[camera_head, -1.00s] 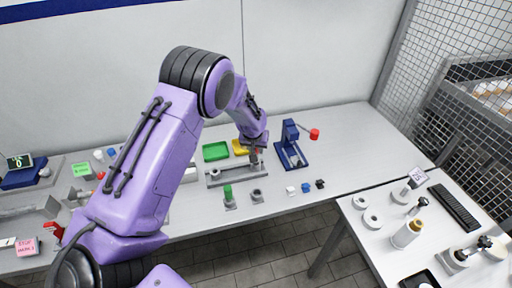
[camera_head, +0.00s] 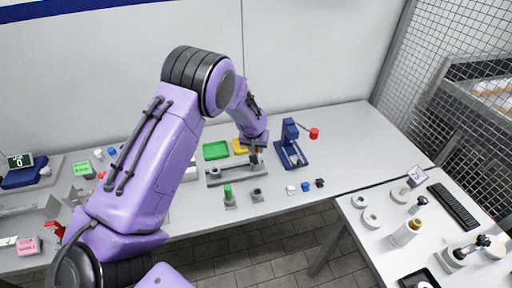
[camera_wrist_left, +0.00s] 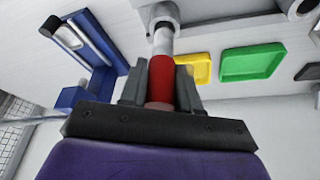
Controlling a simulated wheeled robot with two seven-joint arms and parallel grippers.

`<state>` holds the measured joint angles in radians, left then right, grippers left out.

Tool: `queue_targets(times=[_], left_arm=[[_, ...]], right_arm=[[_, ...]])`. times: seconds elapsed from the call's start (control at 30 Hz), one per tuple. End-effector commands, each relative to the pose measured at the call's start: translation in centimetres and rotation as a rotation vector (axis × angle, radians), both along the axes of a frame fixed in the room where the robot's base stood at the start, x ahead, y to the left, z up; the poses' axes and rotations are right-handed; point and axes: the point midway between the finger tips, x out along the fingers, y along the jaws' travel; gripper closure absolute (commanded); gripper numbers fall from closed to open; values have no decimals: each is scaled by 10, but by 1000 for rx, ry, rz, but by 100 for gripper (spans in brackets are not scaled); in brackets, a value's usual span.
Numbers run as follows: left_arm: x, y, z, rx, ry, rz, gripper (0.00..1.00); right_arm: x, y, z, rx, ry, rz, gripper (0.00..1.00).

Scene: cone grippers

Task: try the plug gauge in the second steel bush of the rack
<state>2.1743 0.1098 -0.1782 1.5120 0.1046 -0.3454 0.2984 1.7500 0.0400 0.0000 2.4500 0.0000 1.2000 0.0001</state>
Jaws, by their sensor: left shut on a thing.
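My left gripper (camera_head: 254,152) is shut on the red handle of the plug gauge (camera_wrist_left: 161,75). The gauge's bright steel pin points away from the fingers toward a steel bush (camera_wrist_left: 146,14) of the rack. The pin's end overlaps the bush in the left wrist view, and I cannot tell whether it is inside the bore or just at its mouth. The grey rack (camera_head: 232,178) lies on the bench under the gripper. Its bar also shows in the left wrist view (camera_wrist_left: 225,28). The gripper hides part of the rack. My right gripper is not in view.
Behind the rack lie a green tray (camera_head: 215,150) and a yellow tray (camera_head: 239,146). A blue fixture (camera_head: 291,147) with a red knob stands to the right. In front are a green-handled gauge (camera_head: 228,191), a grey block (camera_head: 257,195) and small caps (camera_head: 305,186).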

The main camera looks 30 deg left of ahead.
Motion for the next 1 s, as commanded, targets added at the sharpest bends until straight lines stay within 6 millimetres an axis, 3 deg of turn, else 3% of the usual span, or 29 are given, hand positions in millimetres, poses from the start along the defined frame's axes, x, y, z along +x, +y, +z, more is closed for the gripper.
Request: queue_targets(times=[1.0], left_arm=[[0,0,-19,0,0,0,93]], right_arm=[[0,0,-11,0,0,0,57]])
